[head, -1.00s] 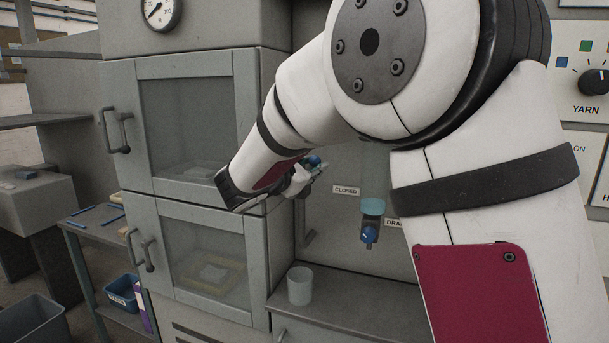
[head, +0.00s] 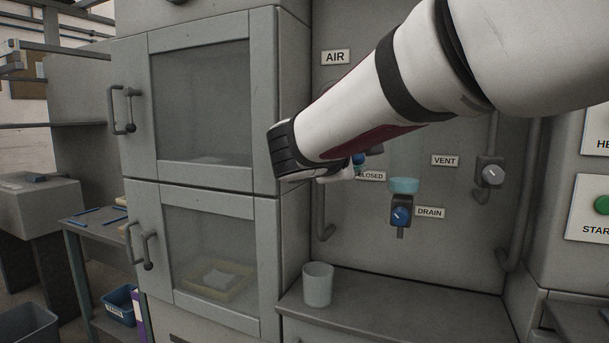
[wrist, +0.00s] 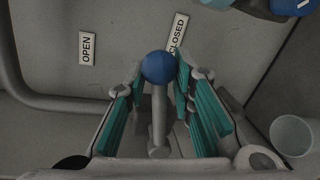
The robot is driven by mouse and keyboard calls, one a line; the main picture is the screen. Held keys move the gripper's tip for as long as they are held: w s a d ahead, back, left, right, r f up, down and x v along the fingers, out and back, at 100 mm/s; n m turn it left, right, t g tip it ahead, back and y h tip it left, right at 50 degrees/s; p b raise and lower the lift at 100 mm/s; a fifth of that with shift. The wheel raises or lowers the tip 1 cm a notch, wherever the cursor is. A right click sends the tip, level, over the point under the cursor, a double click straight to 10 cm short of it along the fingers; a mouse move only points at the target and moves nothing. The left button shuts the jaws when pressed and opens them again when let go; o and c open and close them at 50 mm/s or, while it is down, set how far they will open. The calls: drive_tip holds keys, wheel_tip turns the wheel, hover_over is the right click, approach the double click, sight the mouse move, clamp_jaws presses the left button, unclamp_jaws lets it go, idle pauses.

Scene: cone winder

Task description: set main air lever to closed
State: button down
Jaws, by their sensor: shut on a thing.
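The main air lever has a blue ball knob (wrist: 158,67) on a grey shaft, seen in the wrist view between the teal-padded fingers of my gripper (wrist: 161,80). My gripper is shut on the lever. The CLOSED label (wrist: 177,33) is just beyond the knob, slightly right, and the OPEN label (wrist: 87,48) is farther left. In the head view, the blue knob (head: 358,158) shows beside the CLOSED label (head: 372,176), which is partly covered. My forearm hides most of my gripper (head: 345,172) and the lever's pivot there.
Below are the drain valve (head: 401,216) with its blue knob and a pale cup (head: 318,285) on the ledge. The vent valve (head: 491,174) is to the right. A grey cabinet (head: 265,130) with glazed doors stands close on the left. Pipes run along the panel.

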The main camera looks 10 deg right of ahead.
drive_tip(key=shift+s+d+f+m+t+y+b, duration=0.15)
drive_tip(key=shift+f+m+b, duration=0.45)
drive_tip(key=shift+b, duration=0.9)
drive_tip(key=shift+w+d+f+m+t+y+b, duration=0.2)
drive_tip(key=shift+f+m+b, duration=0.4)
drive_tip(key=shift+b, duration=0.9)
drive_tip(key=shift+a+f, duration=0.1)
drive_tip(key=shift+a, duration=0.05)
drive_tip(key=c, duration=1.4)
unclamp_jaws()
drive_tip(key=v, duration=1.2)
